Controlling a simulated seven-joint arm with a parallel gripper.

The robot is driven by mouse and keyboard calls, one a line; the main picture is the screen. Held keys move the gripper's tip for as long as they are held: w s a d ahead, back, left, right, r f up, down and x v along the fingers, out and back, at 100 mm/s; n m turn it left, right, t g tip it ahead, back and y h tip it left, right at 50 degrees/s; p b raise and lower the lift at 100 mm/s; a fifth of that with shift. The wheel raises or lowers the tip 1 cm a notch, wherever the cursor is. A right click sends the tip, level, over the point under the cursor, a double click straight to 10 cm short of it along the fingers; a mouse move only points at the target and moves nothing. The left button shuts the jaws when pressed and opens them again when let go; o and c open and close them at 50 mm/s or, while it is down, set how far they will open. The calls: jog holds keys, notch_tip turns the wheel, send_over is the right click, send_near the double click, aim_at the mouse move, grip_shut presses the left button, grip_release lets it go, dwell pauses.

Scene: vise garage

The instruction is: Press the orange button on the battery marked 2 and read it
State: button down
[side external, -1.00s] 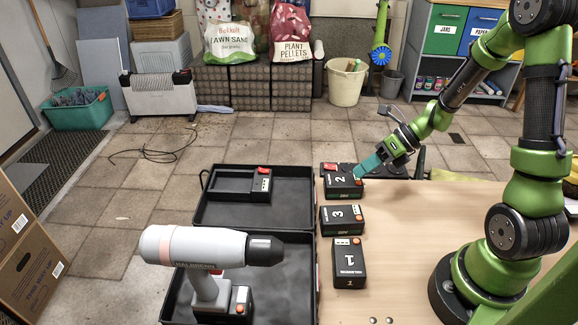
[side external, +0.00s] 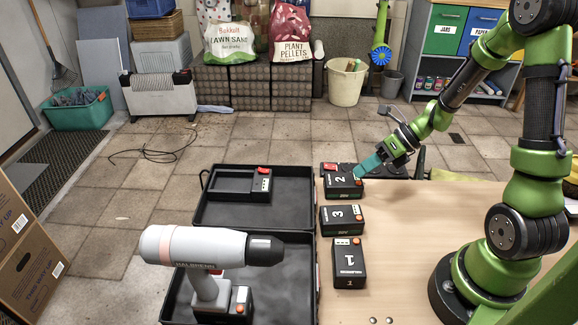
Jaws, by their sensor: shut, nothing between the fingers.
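The fingertips cover the spot where the orange button might be, so I cannot see the button or any indicator lights. The battery marked 3 (side external: 340,220) lies nearer the camera, and the battery marked 1 (side external: 349,266) lies nearer still.
An open black case (side external: 208,215) stands left of the batteries. A battery-like black unit (side external: 240,186) lies in its far half. A grey drill (side external: 215,250) stands in the near half. The table (side external: 430,225) is clear between the batteries and my base.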

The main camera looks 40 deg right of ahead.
aim_at(362, 183)
jog(key=shift+f, duration=0.1)
jog(key=shift+f, duration=0.35)
jog(key=shift+f, duration=0.45)
dwell(0.5)
jog(key=shift+r, duration=0.9)
notch_tip(362, 183, up, 5)
jog(key=shift+r, duration=0.1)
dwell(0.5)
dwell(0.5)
